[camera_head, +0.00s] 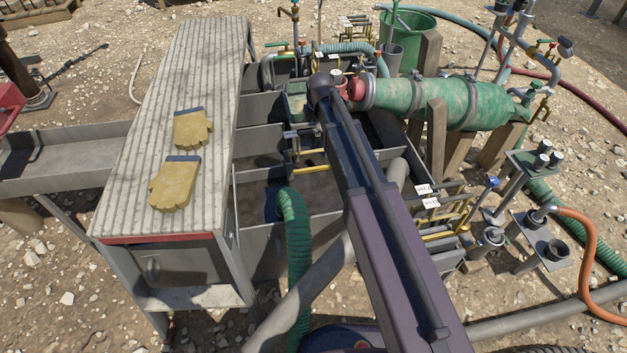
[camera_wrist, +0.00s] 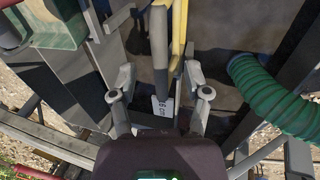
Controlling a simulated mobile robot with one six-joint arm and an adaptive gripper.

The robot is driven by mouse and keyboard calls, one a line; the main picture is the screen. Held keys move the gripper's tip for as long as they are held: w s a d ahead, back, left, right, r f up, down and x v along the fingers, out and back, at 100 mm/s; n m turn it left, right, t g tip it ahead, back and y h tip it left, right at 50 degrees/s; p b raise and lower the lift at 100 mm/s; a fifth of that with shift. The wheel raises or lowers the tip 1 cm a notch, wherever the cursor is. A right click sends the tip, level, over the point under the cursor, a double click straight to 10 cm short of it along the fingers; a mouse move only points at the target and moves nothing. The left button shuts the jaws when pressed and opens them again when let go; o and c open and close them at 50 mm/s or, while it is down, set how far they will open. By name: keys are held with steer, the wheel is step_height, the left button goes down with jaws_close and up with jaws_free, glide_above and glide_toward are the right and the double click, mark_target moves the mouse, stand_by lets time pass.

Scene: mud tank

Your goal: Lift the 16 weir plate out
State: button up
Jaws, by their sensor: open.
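In the wrist view my gripper (camera_wrist: 159,73) is open, with one finger on each side of a grey upright bar (camera_wrist: 158,45). A white tag (camera_wrist: 162,109) with dark lettering shows between the fingers, close to the palm; its number is hard to read. A yellow bar (camera_wrist: 179,40) runs just right of the grey one. I cannot tell which of these belong to the 16 weir plate, or whether the fingers touch anything. In the head view my arm hides the gripper. A yellow bar (camera_head: 311,169) crosses the tank (camera_head: 262,173) left of my arm.
A ribbed green hose (camera_wrist: 268,95) lies close on the right in the wrist view, and it enters the tank in the head view (camera_head: 295,240). Gloves (camera_head: 176,184) lie on the walkway (camera_head: 140,150).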

steer(key=shift+b+x, duration=1.35)
steer(key=shift+x, duration=0.35)
jaws_close()
